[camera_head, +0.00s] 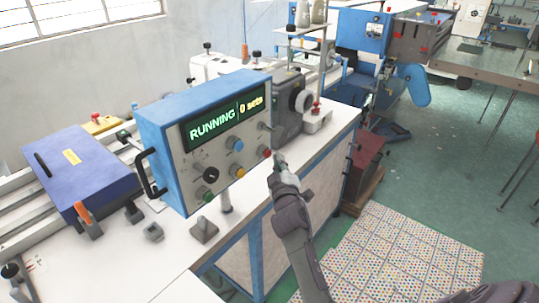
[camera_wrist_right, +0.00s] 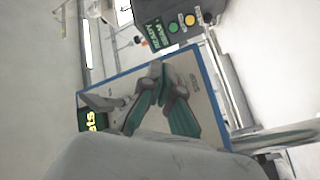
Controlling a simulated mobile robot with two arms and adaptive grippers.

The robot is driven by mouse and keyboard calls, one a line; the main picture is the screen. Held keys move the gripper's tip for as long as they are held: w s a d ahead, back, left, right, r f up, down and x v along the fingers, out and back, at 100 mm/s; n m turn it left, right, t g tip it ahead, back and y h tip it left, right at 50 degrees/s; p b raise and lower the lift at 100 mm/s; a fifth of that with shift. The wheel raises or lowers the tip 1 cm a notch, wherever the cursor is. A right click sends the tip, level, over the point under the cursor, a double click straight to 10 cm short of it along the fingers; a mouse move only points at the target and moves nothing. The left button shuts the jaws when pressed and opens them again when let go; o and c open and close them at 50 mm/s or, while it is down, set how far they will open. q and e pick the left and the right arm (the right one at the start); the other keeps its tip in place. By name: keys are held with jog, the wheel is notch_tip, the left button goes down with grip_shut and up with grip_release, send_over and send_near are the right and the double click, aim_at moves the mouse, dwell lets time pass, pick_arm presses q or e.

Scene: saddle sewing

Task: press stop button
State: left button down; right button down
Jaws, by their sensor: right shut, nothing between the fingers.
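The blue control box (camera_head: 155,130) stands on the white worktop and its display reads "RUNNING" and "0 sets". Its panel carries a red button (camera_head: 265,153) at the right end, a blue button (camera_head: 236,144), a green button (camera_head: 205,195) and a black knob (camera_head: 210,175). My right gripper (camera_head: 278,158) is shut and empty, its tips just right of the red button. I cannot tell whether they touch it. In the right wrist view the gripper (camera_wrist_right: 160,75) is in front of the panel, and the red button does not show there. My left gripper is out of view.
A grey machine (camera_head: 290,110) stands close behind the box's right end. A purple-blue case (camera_head: 85,175) lies at left. Small grey blocks stand on the worktop (camera_head: 110,260) in front of the box. Open floor lies to the right.

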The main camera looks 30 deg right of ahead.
jog(key=shift+w, duration=0.1)
jog(key=shift+w+a, duration=0.2)
jog(key=shift+w, duration=0.1)
jog(key=shift+w+a+b, duration=0.2)
jog(key=shift+w+b, duration=0.25)
jog(key=shift+b, duration=0.1)
dwell(0.7)
jog(key=shift+s+d, duration=0.1)
jog(key=shift+s+d+p, duration=0.25)
jog(key=shift+s+p, duration=0.2)
jog(key=shift+s, duration=0.3)
jog(key=s, duration=0.1)
jog(key=s+d+p, duration=0.1)
jog(key=s, duration=0.1)
jog(key=s+d+p, duration=0.1)
jog(key=shift+s, duration=0.35)
